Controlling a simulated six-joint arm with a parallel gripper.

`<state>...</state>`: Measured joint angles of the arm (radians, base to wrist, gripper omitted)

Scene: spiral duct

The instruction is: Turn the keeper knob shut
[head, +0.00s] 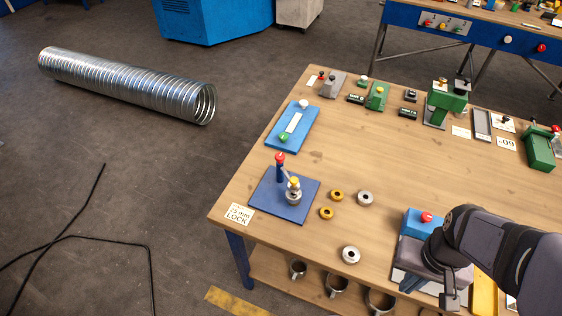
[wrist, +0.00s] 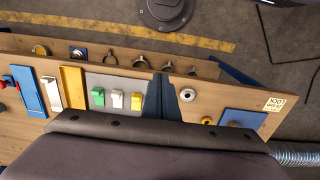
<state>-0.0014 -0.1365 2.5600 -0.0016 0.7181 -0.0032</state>
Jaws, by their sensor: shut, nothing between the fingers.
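The lock fixture is a blue plate (head: 265,205) at the table's left front corner, beside a "25 mm LOCK" card (head: 239,214). On it stand a blue post with a red knob (head: 280,157) and a silver fitting (head: 293,197) with a yellow top (head: 294,182). I cannot tell which is the keeper knob or how far it is turned. The plate shows partly in the wrist view (wrist: 246,119), right of my gripper. My gripper (head: 450,300) is shut and empty, well right of the fixture in the head view; its dark fingers show in the wrist view (wrist: 162,92).
Yellow rings (head: 337,195) and silver rings (head: 351,255) lie between the fixture and my gripper. A blue block with a red button (head: 426,217) stands beside my arm. A blue slide plate (head: 292,130) lies behind the fixture. Metal cups (head: 338,287) sit on the lower shelf.

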